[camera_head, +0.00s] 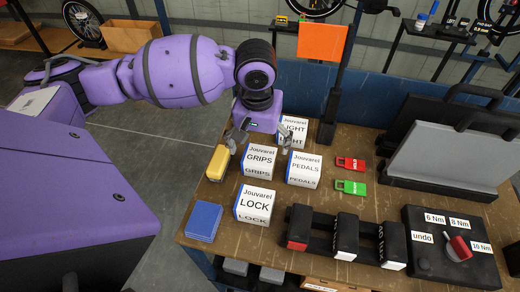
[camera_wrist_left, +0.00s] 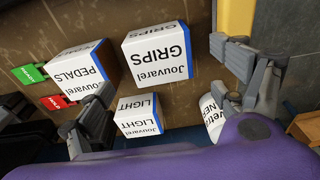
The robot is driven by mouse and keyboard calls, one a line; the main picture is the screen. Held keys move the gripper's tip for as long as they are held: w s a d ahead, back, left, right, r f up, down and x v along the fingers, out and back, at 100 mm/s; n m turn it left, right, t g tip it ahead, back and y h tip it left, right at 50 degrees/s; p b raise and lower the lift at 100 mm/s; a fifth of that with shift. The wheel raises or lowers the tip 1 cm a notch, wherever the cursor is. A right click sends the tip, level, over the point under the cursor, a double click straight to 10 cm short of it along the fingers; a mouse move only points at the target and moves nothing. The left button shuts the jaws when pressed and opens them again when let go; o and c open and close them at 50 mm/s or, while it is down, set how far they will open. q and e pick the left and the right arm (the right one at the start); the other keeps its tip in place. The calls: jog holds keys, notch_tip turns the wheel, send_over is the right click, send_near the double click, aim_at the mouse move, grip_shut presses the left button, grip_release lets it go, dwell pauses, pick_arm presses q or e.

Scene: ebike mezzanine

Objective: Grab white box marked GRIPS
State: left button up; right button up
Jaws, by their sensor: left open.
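The white GRIPS box (camera_head: 258,163) with a blue edge stands on the brown workbench (camera_head: 330,215). It also shows upside down in the left wrist view (camera_wrist_left: 157,55). My left gripper (camera_head: 262,137) is open and empty, with its fingers spread near the far side of the GRIPS box. In the wrist view its fingers (camera_wrist_left: 165,95) lie to either side of the GRIPS and LIGHT boxes. I cannot tell the exact height of the fingertips above the bench. My right gripper is not in view.
The LIGHT box (camera_head: 293,129), PEDALS box (camera_head: 303,169) and LOCK box (camera_head: 254,205) stand close around it. A yellow object (camera_head: 217,163) and a blue box (camera_head: 204,221) lie to the left. Red (camera_head: 350,163) and green tags (camera_head: 350,187) lie right. An orange sign (camera_head: 325,42) stands behind.

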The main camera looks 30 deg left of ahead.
aim_at(259, 156)
pick_arm(q)
jog(key=f, duration=0.2)
jog(key=shift+s+d+f, duration=0.1)
jog(key=shift+s+f, duration=0.1)
jog(key=shift+f, duration=0.15)
jog(key=f, duration=0.4)
jog(key=shift+w+a+f+b, duration=0.2)
jog(key=shift+w+f+b, duration=0.05)
jog(key=shift+f+b, duration=0.1)
jog(key=shift+r, duration=0.1)
jog(key=c, duration=1.5)
